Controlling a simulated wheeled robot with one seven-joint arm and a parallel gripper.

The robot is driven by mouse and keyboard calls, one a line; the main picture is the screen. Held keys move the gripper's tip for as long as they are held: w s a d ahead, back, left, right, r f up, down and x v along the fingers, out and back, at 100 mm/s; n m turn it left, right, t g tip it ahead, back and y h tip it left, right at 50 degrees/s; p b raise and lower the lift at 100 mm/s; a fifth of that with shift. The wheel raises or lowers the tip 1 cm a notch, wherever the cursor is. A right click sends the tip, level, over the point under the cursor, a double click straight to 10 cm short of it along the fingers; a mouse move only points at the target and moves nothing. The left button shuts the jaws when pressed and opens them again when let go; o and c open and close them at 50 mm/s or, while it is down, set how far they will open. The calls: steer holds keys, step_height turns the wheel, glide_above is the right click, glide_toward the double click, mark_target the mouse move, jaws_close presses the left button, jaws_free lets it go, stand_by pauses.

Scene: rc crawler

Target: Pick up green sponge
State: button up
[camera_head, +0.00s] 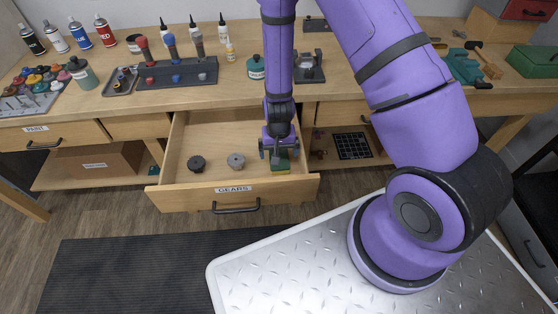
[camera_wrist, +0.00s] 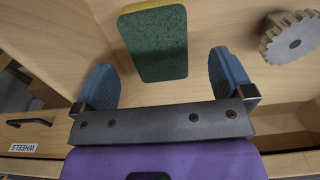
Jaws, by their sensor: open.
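The green sponge (camera_wrist: 158,45) lies in the open wooden drawer, with a green scouring face and a yellow edge. In the wrist view it sits just beyond and between the two blue fingertips, nearer the upper middle. In the head view the sponge (camera_head: 281,166) shows at the right side of the drawer, partly hidden by my gripper (camera_head: 278,149). My gripper reaches down into the drawer above it. In the wrist view the fingers (camera_wrist: 162,80) are spread apart with nothing held between them.
The drawer (camera_head: 185,140), labelled GEARS, also holds a grey gear (camera_head: 236,161) and a black gear (camera_head: 197,163). The grey gear (camera_wrist: 292,38) is right of the sponge in the wrist view. The drawer walls stand close to my gripper. Bottles and tools cover the workbench (camera_head: 120,110) above.

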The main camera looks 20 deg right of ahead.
steer(key=shift+d+f, duration=0.1)
steer(key=shift+f, duration=2.1)
steer(key=c, duration=1)
